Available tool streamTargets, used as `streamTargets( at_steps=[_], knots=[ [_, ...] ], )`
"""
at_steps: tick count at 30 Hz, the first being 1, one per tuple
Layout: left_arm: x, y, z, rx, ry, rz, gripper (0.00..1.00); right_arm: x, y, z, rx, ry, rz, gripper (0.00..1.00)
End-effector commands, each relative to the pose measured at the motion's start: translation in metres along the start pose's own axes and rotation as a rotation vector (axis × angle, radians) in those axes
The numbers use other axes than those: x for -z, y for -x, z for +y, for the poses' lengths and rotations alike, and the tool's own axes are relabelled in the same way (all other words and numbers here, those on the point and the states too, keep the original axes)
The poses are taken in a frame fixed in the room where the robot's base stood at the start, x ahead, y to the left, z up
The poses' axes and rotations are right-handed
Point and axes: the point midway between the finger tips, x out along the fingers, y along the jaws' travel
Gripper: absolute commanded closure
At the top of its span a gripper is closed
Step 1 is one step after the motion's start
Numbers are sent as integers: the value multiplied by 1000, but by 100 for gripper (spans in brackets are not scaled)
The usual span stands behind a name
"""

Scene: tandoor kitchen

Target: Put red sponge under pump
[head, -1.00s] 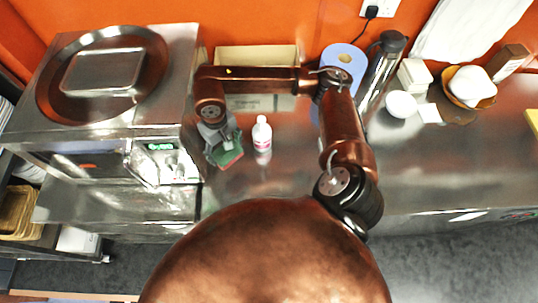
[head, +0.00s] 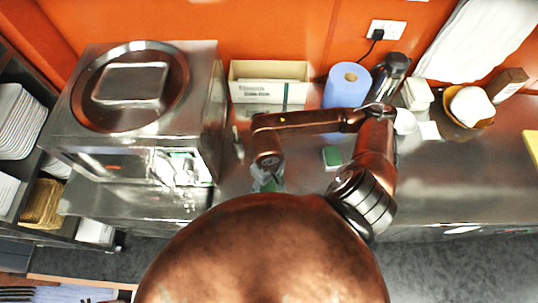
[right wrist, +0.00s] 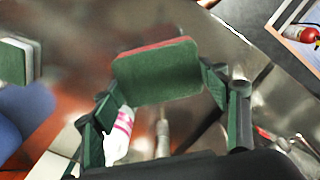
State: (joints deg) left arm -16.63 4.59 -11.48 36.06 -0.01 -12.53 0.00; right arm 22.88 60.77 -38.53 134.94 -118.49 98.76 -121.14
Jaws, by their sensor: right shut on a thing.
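My right gripper (head: 266,183) is low over the counter, right of the steel oven, partly hidden by my own body. In the right wrist view its green-padded fingers (right wrist: 160,98) are shut on a red-and-green sponge (right wrist: 156,70). The sponge's green face is toward the camera and its red layer shows along the top edge. A white and pink bottle (right wrist: 119,136) shows beside the left finger, partly hidden; whether they touch is unclear. A tall metal flask with a black top (head: 388,75) stands at the back; it may be the pump. My left gripper is not in view.
A green and white sponge (head: 332,157) lies on the counter; it also shows in the right wrist view (right wrist: 16,60). A blue paper roll (head: 346,86) and a cardboard box (head: 268,88) stand behind. The steel oven (head: 140,100) is at left. Counter at right is largely clear.

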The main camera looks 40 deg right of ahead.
Motion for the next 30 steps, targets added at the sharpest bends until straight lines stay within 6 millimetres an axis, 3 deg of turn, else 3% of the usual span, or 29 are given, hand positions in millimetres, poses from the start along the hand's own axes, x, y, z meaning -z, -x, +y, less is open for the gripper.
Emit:
streamTargets(
  at_steps=[6, 13, 21, 30],
  knots=[
    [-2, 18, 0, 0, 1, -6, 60, 36, 2, 37, 0, -5, -2, 40],
    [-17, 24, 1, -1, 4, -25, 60, 52, 0, 52, 1, 0, -1, 40],
    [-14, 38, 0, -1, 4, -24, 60, 80, 1, 81, 2, -4, -2, 40],
    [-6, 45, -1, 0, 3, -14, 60, 80, -3, 80, 1, 2, 0, 40]
  ],
)
